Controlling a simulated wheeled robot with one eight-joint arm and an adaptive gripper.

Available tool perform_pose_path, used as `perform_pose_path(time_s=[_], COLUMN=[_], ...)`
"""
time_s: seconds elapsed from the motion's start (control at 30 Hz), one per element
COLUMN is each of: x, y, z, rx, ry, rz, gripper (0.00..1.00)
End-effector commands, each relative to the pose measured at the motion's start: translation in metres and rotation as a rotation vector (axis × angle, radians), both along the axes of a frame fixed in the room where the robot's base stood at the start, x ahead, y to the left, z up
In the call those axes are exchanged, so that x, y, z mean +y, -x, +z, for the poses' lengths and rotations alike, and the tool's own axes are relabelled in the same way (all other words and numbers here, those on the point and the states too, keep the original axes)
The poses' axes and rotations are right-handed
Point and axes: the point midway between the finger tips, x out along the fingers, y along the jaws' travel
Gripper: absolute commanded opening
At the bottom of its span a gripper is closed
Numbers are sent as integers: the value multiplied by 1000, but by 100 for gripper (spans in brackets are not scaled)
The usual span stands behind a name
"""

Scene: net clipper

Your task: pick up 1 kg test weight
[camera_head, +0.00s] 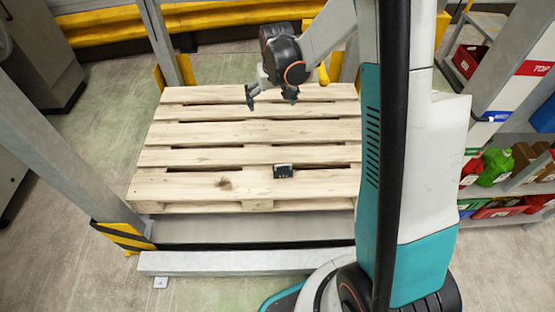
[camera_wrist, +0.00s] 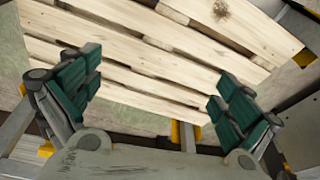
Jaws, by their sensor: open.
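A small dark block (camera_head: 283,171) with a pale patch on top sits on the front part of the wooden pallet (camera_head: 240,131). It is the only loose object on the pallet and looks like the test weight, but its marking is too small to read. My gripper (camera_head: 270,101) is open and empty above the back of the pallet, apart from the block. In the wrist view my gripper (camera_wrist: 160,95) has its two green-padded fingers wide apart over pallet slats (camera_wrist: 140,65). The block does not show in that view.
The pallet has open gaps between its slats. A grey metal frame post (camera_head: 165,45) stands behind it, with yellow rails (camera_head: 100,25). A yellow-black striped corner (camera_head: 123,236) is at front left. Shelves with red and green goods (camera_head: 493,167) stand at right.

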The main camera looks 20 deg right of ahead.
Motion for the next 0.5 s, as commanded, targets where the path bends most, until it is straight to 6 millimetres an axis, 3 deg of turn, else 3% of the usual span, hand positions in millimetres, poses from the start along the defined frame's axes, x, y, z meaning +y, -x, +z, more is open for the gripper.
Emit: perform_pose_path(time_s=[0.2, 0.5], x=[-16, -36], y=[-25, -37], z=[-65, -166], rx=[58, 136], ry=[-10, -25], rz=[-29, -71], gripper=[98, 98])
